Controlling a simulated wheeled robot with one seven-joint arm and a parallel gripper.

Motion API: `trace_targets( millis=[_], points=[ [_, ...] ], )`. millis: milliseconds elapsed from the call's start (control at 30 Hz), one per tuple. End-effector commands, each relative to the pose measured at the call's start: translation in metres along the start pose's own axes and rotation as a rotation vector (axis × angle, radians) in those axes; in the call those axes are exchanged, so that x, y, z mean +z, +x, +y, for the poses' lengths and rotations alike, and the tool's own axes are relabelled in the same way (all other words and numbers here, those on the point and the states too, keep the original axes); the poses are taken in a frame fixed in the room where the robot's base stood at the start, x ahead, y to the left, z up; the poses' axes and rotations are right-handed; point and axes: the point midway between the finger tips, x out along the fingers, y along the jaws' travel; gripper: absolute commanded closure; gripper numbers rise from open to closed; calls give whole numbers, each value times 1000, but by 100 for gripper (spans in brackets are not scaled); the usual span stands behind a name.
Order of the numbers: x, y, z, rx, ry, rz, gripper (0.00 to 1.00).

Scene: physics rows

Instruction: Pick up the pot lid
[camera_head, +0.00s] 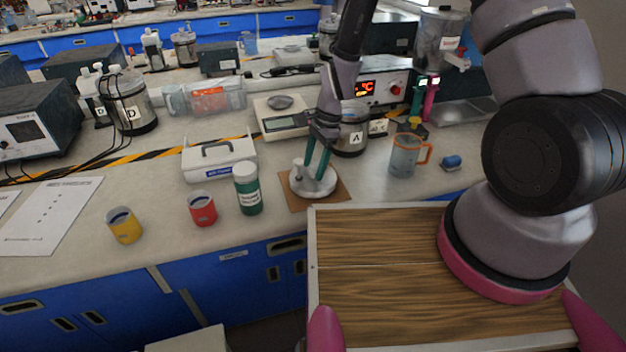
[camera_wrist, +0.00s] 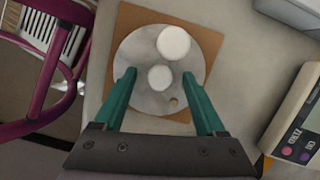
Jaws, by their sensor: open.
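The pot lid (camera_head: 303,187) is a round pale grey disc with white knobs on top. It lies on a brown square board (camera_head: 342,190) near the front edge of the bench. In the wrist view the lid (camera_wrist: 136,58) shows from above with two round white knobs and a small hole, on the brown board (camera_wrist: 208,38). My gripper (camera_head: 317,172) is over the lid, its two green fingers pointing down. In the wrist view the open fingers (camera_wrist: 157,76) stand on either side of the nearer knob, with gaps on both sides. Whether the fingertips touch the lid is unclear.
A green-labelled white-capped bottle (camera_head: 248,189) and a red cup (camera_head: 202,209) stand left of the board. A scale (camera_head: 283,122) and pot A (camera_head: 350,140) stand behind. An orange-handled mug (camera_head: 403,157) is to the right. Bare bench lies between board and mug.

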Motion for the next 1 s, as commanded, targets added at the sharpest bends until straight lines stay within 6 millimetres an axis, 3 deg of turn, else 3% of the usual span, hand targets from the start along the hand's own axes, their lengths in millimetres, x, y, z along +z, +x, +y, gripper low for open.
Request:
trace_targets(
  millis=[233,400,433,1000],
  points=[
    [0,2,0,-1,0,0,27],
    [0,2,0,-1,0,0,92],
    [0,2,0,-1,0,0,100],
    [0,1,0,-1,0,0,100]
  ],
)
